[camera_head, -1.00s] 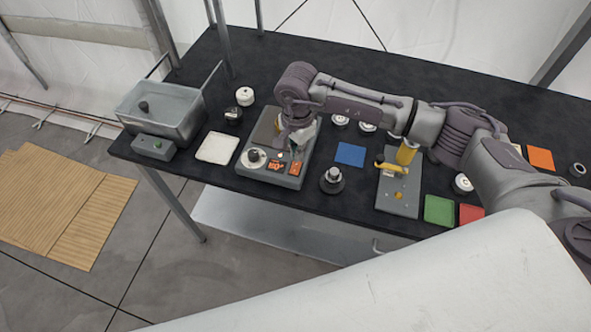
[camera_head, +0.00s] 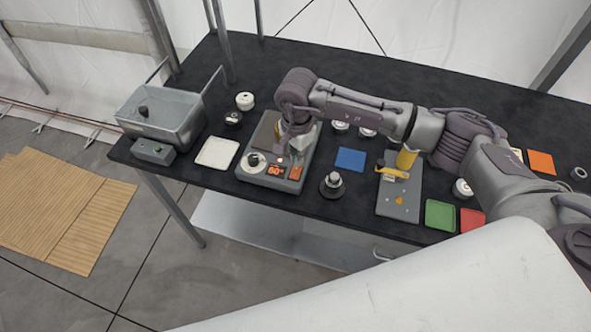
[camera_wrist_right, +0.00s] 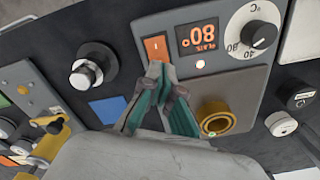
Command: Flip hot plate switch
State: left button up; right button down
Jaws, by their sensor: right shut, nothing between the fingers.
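The hot plate (camera_head: 248,172) is a grey box on the black table, with a dial (camera_wrist_right: 257,35), an orange display (camera_wrist_right: 198,36) and an orange rocker switch (camera_wrist_right: 157,47) on its front panel. My left gripper is not in view.
A brass-coloured ring (camera_wrist_right: 215,118) stands on the hot plate close beside the fingers. A black-and-silver knobbed object (camera_head: 333,184), a blue square (camera_head: 351,159) and a grey block with a yellow part (camera_head: 398,197) are to the right. A white square (camera_head: 217,153) and a metal basin (camera_head: 165,130) are to the left.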

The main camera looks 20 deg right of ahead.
jog(key=shift+f+b, duration=1.3)
dwell(0.9)
jog(key=shift+s+r, duration=0.1)
jog(key=shift+r+p, duration=0.5)
jog(key=shift+r, duration=0.4)
jog(key=shift+r+p, duration=1)
jog(key=shift+r, duration=1.6)
jog(key=shift+f, duration=0.1)
